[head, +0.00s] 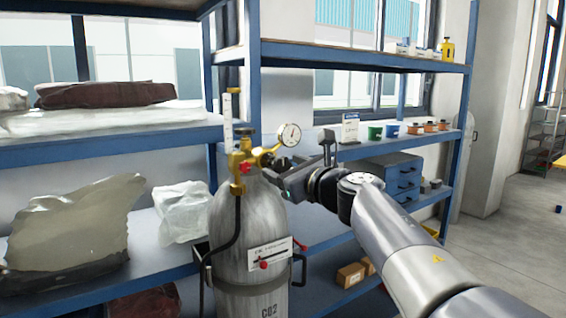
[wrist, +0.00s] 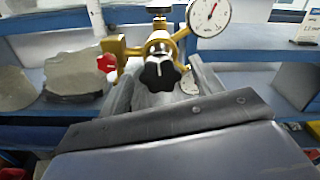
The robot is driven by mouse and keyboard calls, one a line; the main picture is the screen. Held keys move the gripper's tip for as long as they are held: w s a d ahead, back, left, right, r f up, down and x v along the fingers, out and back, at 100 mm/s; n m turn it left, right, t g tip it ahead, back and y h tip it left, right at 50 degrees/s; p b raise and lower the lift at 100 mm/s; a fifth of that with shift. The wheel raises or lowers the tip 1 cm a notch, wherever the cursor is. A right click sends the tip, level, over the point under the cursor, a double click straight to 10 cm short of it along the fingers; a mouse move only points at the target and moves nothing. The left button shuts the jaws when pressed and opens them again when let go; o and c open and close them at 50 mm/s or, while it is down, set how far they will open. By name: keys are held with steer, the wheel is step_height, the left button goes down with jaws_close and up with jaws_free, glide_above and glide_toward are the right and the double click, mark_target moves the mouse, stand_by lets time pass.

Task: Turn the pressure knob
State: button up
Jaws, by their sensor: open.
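The black lobed pressure knob (wrist: 160,71) with a white mark faces me in the wrist view, on the front of the brass regulator (wrist: 135,48). The regulator (head: 240,158) sits on top of the grey CO2 cylinder (head: 245,225) in the head view, where my gripper hides the knob. My gripper (head: 276,168) is at the regulator's right side. In the wrist view, my gripper (wrist: 163,82) is open, with a grey finger on each side of the knob. I cannot tell whether either finger touches it.
A round gauge (head: 290,134) stands right above my gripper. A red knob (wrist: 107,62) is left of the black one. A black hose (head: 236,215) runs down the cylinder. Blue shelves (head: 350,58) with wrapped bundles and small pots stand behind. Open floor (head: 505,240) lies at the right.

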steer(key=shift+w+a, duration=0.4)
steer(key=shift+w, duration=0.15)
steer(key=shift+c, duration=0.3)
